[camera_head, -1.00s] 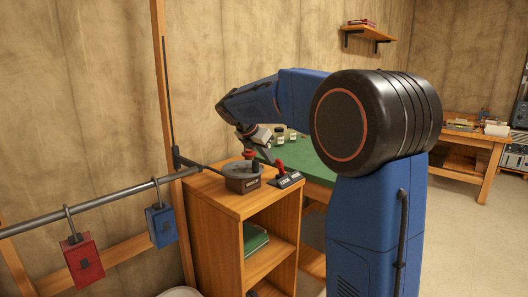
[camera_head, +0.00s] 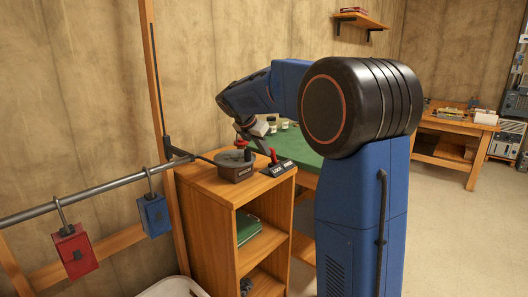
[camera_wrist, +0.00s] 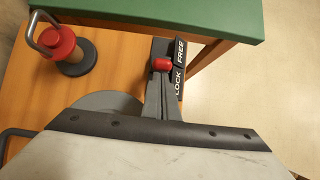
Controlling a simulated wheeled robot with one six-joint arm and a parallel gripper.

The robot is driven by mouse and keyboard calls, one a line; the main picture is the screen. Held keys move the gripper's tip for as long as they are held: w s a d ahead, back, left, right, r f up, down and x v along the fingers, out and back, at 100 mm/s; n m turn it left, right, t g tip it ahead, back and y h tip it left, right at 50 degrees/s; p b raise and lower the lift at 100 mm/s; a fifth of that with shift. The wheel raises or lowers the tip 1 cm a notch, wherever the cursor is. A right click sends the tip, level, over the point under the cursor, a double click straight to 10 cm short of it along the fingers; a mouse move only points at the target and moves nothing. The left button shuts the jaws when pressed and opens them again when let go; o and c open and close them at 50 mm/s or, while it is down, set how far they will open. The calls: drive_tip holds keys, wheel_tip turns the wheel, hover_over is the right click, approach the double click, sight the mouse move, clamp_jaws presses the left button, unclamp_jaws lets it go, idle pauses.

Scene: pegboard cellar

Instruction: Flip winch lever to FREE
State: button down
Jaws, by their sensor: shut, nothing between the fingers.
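The winch lever (camera_head: 273,155) has a red grip and stands on a small dark base labelled LOCK and FREE, on top of the wooden cabinet. In the wrist view the red lever tip (camera_wrist: 161,64) is beside the label strip, close to where the two words meet. Its exact tilt is hard to tell. My gripper (camera_wrist: 162,82) is shut and empty, its fingertips right at the red tip; I cannot tell whether they touch. In the head view my gripper (camera_head: 267,150) is just left of the lever. The grey winch drum (camera_head: 235,158) sits left of it.
A red piece with a wire loop (camera_wrist: 60,45) stands on the cabinet top, left of my fingers. The green bench top (camera_head: 305,153) lies just behind the cabinet. A rail with a red box (camera_head: 75,252) and a blue box (camera_head: 154,215) is at the left.

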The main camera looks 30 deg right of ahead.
sight(272, 148)
drive_tip(key=d+y, duration=0.1)
drive_tip(key=d+r+g+y, duration=0.1)
drive_tip(key=shift+w+d+r+y, duration=0.1)
drive_tip(key=shift+w+r+y, duration=0.1)
drive_tip(key=shift+w+y, duration=0.15)
drive_tip(key=d+y, duration=0.1)
drive_tip(key=y, duration=0.1)
drive_tip(key=w+d+g+y, duration=0.1)
drive_tip(key=shift+d+r, duration=0.35)
drive_tip(key=shift+a+r, duration=0.1)
drive_tip(key=shift+a, duration=0.2)
drive_tip(key=shift+d, duration=0.1)
drive_tip(key=shift+r, duration=0.1)
drive_tip(key=shift+r, duration=0.65)
